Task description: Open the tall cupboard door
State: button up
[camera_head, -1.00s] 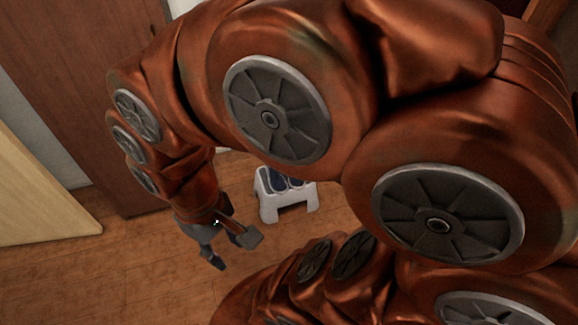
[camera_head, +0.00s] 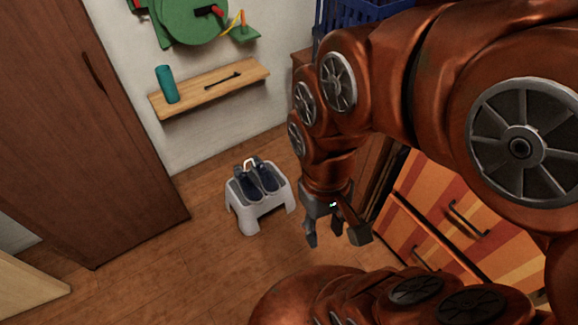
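The tall cupboard (camera_head: 75,130) stands at the left, a dark brown wooden front reaching from the top of the view down to the floor. Its door looks closed. A dark vertical handle (camera_head: 92,72) sits near its right edge. My gripper (camera_head: 336,240) hangs below my copper-coloured arm, right of the picture's middle, with its fingers apart and nothing between them. It is well to the right of the cupboard and touches nothing that I can see. The cupboard's top is out of view.
A white stool (camera_head: 258,206) with dark shoes (camera_head: 258,178) stands on the floor between cupboard and gripper. A wall shelf (camera_head: 212,88) holds a teal cylinder (camera_head: 167,84). Orange striped drawers (camera_head: 470,215) stand at the right. A pale wooden panel (camera_head: 28,292) is at lower left.

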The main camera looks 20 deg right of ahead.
aim_at(79, 171)
jog(key=u, duration=1.2)
jog(key=k, duration=0.5)
jog(key=z, duration=0.75)
jog(key=i, duration=0.85)
jog(key=u, duration=2.2)
